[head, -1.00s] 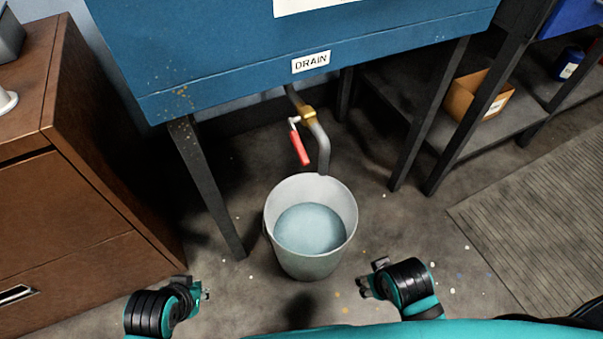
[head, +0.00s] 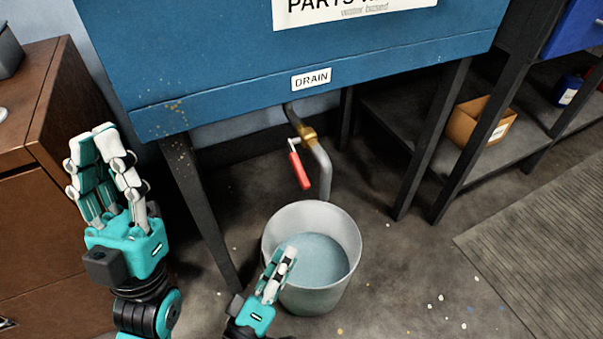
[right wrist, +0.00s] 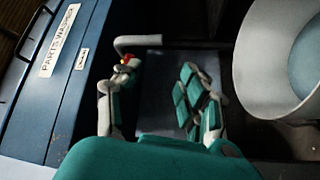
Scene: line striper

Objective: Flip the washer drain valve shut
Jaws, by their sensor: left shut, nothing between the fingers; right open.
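The drain valve has a brass body (head: 306,134) and a red lever (head: 299,171) that hangs down, slightly slanted, beside the grey pipe (head: 323,172) under the blue washer (head: 230,110). My right gripper (head: 281,263) is open and empty, in front of the bucket's left side, below and nearer than the lever. In the right wrist view, a bit of the red lever (right wrist: 127,58) shows beyond the left fingertip of the spread right gripper (right wrist: 158,72); most of the lever is hidden there. My left gripper (head: 105,146) is shut and empty, raised at the left beside the brown cabinet.
A pale bucket (head: 348,235) with bluish liquid stands below the pipe outlet. The washer's dark front leg (head: 203,210) is left of the valve, another leg (head: 432,135) right of it. A shelf with a cardboard box (head: 478,122) is at right. Floor right of the bucket is clear.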

